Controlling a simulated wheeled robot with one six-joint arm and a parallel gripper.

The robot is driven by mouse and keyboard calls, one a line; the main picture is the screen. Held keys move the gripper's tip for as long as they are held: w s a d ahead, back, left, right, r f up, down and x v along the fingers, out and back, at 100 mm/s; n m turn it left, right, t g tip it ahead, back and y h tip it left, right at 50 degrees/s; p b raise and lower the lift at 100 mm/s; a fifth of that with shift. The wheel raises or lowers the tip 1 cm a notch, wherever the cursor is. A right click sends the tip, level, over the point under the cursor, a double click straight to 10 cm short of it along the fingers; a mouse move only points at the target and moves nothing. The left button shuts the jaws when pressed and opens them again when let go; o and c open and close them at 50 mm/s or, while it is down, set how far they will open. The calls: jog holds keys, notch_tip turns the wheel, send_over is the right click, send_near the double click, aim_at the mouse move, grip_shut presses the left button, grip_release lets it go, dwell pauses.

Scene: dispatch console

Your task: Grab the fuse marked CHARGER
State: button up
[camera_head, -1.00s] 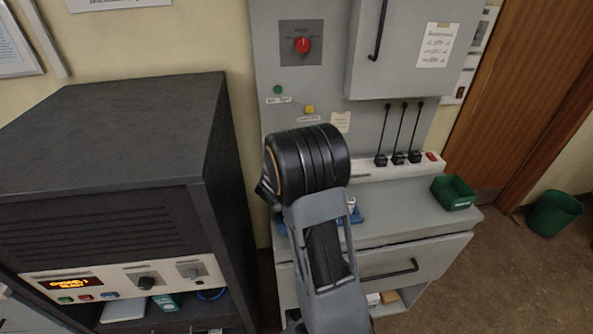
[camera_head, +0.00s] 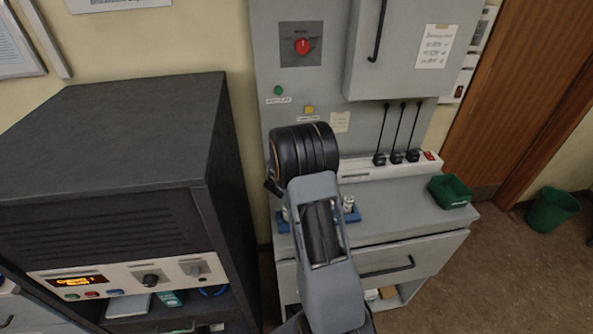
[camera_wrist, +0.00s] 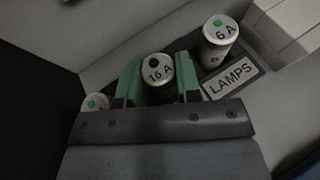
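In the wrist view, a fuse with a silver cap marked 16 A and a black dot (camera_wrist: 158,70) stands between the two green fingers of my gripper (camera_wrist: 160,82). The fingers are close at its sides; whether they press on it is unclear. A fuse marked 6 A with a green dot (camera_wrist: 220,30) stands to the right, by a LAMPS label (camera_wrist: 231,82). Another green-dotted fuse (camera_wrist: 95,103) is at the left, partly hidden. No CHARGER label is readable. In the head view, my arm hides the gripper and most of the blue fuse holder (camera_head: 354,218).
A dark cabinet (camera_head: 120,140) stands close at the left. A green bin (camera_head: 449,191) sits at the counter's right. Bare counter lies between holder and bin.

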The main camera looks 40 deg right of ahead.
jog(key=shift+c, duration=1.4)
jog(key=shift+r, duration=0.15)
jog(key=shift+c, duration=0.2)
